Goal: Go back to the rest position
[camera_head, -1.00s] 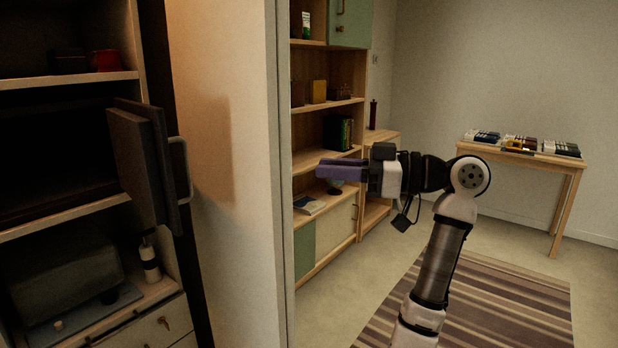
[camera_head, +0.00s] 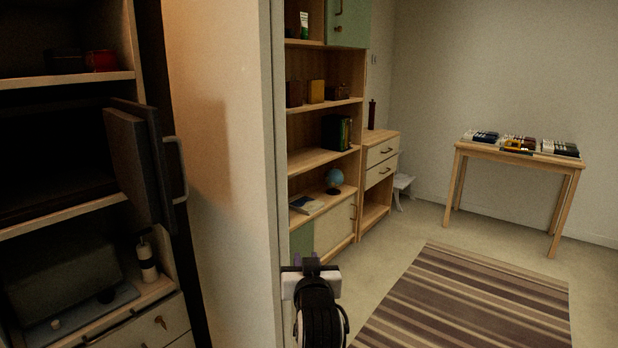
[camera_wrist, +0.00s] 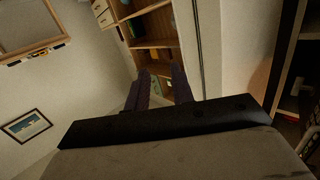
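My gripper (camera_head: 306,258) is low in the middle of the head view, pointing away from the camera, beside the edge of the pale wall. Its two purple fingers also show in the wrist view (camera_wrist: 160,88). They stand apart with a gap between them, and nothing is held. My black and white wrist shows below it; the rest of my arm is out of the head view.
A pale wall (camera_head: 222,180) stands close on the left, beside a dark cabinet with an open door (camera_head: 140,165). A wooden bookcase (camera_head: 325,160) is ahead. A table (camera_head: 520,155) with several items stands at the right. Striped rug (camera_head: 470,300) and floor are clear.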

